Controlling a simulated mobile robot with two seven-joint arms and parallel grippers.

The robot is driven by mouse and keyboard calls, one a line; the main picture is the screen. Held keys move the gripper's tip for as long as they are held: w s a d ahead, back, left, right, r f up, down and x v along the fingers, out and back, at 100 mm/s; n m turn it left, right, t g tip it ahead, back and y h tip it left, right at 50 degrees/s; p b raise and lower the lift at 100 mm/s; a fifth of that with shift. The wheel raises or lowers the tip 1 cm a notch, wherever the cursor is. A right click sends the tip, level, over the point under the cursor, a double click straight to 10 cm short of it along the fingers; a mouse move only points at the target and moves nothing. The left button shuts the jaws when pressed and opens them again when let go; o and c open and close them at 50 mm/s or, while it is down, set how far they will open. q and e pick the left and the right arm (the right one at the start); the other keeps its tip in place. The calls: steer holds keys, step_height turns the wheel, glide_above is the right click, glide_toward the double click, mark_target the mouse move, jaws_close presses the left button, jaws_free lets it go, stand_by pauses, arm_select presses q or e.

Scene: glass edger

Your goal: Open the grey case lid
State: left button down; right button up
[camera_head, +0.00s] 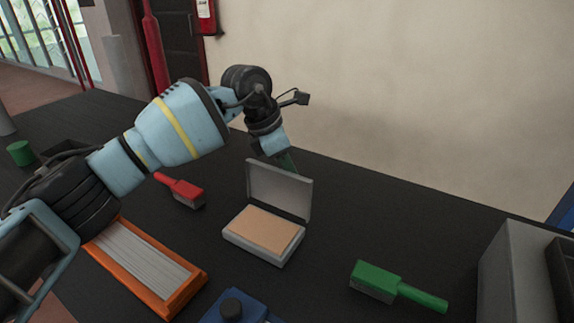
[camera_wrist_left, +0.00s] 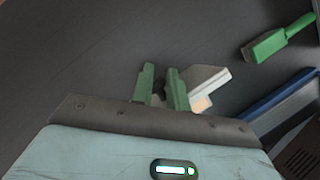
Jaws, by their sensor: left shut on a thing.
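The grey case (camera_head: 272,252) sits on the black table with a flat tan block (camera_head: 264,229) inside. Its lid (camera_head: 278,188) stands raised, roughly upright, at the back of the case. My left gripper (camera_head: 287,160) reaches down from behind to the lid's top edge. It is shut on the lid, though the contact is mostly hidden behind it. In the left wrist view the two green fingers (camera_wrist_left: 162,88) show with a gap, and the pale case (camera_wrist_left: 208,82) lies just right of them. My right gripper is in neither view.
A red-handled brush (camera_head: 181,191) lies left of the case and a green brush (camera_head: 398,285) lies right. An orange tray (camera_head: 187,292) and a blue object (camera_head: 213,314) are in front. A grey box (camera_head: 505,270) stands at the right edge. Table around the case is clear.

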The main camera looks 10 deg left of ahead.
arm_select(q)
steer(key=shift+w+a+f, duration=0.25)
steer(key=shift+f, duration=0.2)
steer(key=shift+w+a+f, duration=0.2)
steer(key=shift+a+f, duration=0.05)
steer(key=shift+f, duration=0.2)
steer(key=c, duration=1.8)
jaws_free()
steer(key=o, duration=0.5)
steer(key=shift+w+a+f, duration=0.1)
steer(key=shift+w+f, duration=0.1)
steer(key=shift+w, duration=0.1)
steer(key=shift+o, duration=0.3)
steer(key=shift+w+d+f, duration=0.1)
steer(key=shift+w+d, duration=0.1)
steer(key=shift+d, duration=0.05)
steer(key=shift+s+a+r, duration=0.15)
steer(key=shift+a+r, duration=0.05)
steer(key=shift+r, duration=0.05)
